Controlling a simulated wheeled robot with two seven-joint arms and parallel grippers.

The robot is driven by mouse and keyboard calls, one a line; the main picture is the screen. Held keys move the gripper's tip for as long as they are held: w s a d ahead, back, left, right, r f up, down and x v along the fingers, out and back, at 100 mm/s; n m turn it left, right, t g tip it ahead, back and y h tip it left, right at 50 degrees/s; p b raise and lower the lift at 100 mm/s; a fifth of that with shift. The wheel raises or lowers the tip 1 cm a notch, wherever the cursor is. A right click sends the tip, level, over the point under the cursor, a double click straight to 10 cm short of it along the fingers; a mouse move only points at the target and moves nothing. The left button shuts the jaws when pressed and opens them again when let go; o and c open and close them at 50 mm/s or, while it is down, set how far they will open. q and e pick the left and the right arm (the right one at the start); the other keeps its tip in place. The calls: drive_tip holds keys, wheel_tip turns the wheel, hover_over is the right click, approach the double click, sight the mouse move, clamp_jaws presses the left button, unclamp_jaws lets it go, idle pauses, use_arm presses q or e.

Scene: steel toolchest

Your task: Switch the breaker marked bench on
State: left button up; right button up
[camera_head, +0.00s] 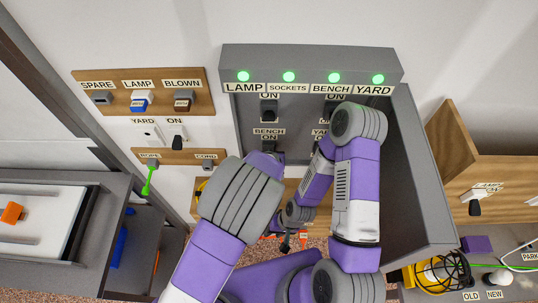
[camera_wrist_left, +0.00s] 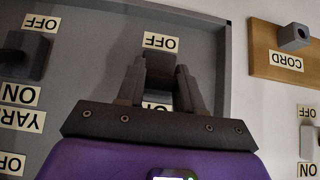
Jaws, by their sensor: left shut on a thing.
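The breaker panel (camera_head: 312,58) is a grey box on the wall, with several green lights along its top. The light over the word BENCH (camera_head: 334,78) is lit green. The bench breaker (camera_head: 268,147) sits lower left in the panel, under a BENCH ON label, partly hidden by my left arm. In the left wrist view, upside down, its dark lever (camera_wrist_left: 159,72) stands between my left gripper's fingers (camera_wrist_left: 160,85), beside an OFF label. That gripper is shut on the lever; the lever's position cannot be told. My right gripper (camera_head: 289,242) hangs below the panel; its fingers are too small to read.
The yard breaker (camera_wrist_left: 27,52) stands beside the bench one. The panel's open door (camera_head: 415,165) is on the right.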

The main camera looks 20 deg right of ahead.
use_arm(q)
drive_tip(key=o, duration=1)
drive_tip(key=shift+o, duration=0.2)
drive_tip(key=shift+r, duration=0.15)
drive_tip(key=p+v, duration=0.1)
drive_tip(key=v, duration=0.6)
drive_tip(key=shift+s, duration=0.2)
drive_tip(key=shift+a, duration=0.15)
drive_tip(key=s+a+f+n+g+y+b, duration=0.15)
drive_tip(key=a+f+b, duration=0.25)
drive_tip(key=a+f, duration=0.6)
drive_tip(key=s+a+f+n+g+b, duration=0.1)
drive_tip(key=s+a+f+g+b, duration=0.3)
drive_tip(key=f, duration=0.9)
drive_tip(key=s+a+f+n+g+h+b, duration=0.1)
drive_tip(key=s+a+f+b, duration=0.2)
drive_tip(key=s+f+b, duration=0.2)
drive_tip(key=s+a+f+n+h+b, duration=0.2)
drive_tip(key=s+a+f+b, duration=0.2)
drive_tip(key=f, duration=0.7)
drive_tip(key=shift+s+a+g+b, duration=0.35)
drive_tip(key=shift+s+b, duration=0.2)
drive_tip(key=shift+b, duration=0.1)
